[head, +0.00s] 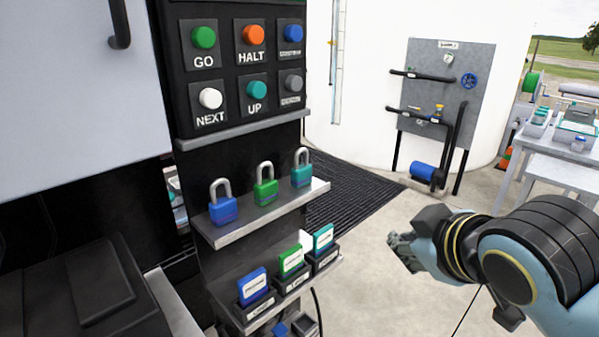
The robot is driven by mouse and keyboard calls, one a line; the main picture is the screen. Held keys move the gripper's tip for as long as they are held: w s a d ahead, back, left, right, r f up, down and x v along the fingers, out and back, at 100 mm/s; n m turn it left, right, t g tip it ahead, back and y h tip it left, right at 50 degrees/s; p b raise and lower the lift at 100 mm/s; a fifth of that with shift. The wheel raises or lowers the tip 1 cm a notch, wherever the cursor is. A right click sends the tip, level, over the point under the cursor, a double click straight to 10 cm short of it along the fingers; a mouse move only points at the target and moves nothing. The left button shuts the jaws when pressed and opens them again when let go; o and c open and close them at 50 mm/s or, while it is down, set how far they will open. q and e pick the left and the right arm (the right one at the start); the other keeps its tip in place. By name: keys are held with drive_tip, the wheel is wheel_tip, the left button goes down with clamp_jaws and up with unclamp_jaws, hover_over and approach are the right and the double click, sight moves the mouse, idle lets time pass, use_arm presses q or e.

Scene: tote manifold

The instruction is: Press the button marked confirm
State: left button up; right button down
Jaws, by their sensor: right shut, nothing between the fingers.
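A black button panel (220,68) stands at the upper left. Its top row has a green GO button (204,37), an orange HALT button (253,35) and a blue button (293,33). The blue one's small label may read CONFIRM, but it is blurred. The bottom row has a white NEXT button (210,98), a teal UP button (257,89) and a grey button (293,83) with an unreadable label. My right gripper (398,250) is shut and empty, low and to the right of the panel, well apart from it. My left gripper is not in view.
Below the panel, a grey shelf (228,237) holds blue, green and teal padlocks. Lower, several holders carry coloured tags (253,286). A grey pipe board (430,60) and a white table (563,158) stand behind. The floor between panel and gripper is free.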

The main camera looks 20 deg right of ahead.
sight(296, 34)
drive_tip(key=w+r+n+t, duration=0.3)
drive_tip(key=r+t, duration=0.1)
drive_tip(key=r, duration=0.4)
drive_tip(key=w+a+r+n+t+h, duration=0.1)
drive_tip(key=w+r+n+t, duration=0.2)
drive_tip(key=r, duration=0.6)
drive_tip(key=w+a+r+n+t, duration=0.1)
drive_tip(key=w+r+n+t, duration=0.2)
drive_tip(key=r, duration=0.5)
drive_tip(key=shift+w+r+t, duration=0.25)
drive_tip(key=shift+w+t, duration=0.4)
drive_tip(key=shift+t, duration=0.35)
drive_tip(key=shift+w, duration=0.1)
drive_tip(key=w+a, duration=0.3)
drive_tip(key=w, duration=0.5)
drive_tip(key=shift+w, duration=0.15)
drive_tip(key=shift+w+a, duration=0.15)
drive_tip(key=shift+w, duration=0.2)
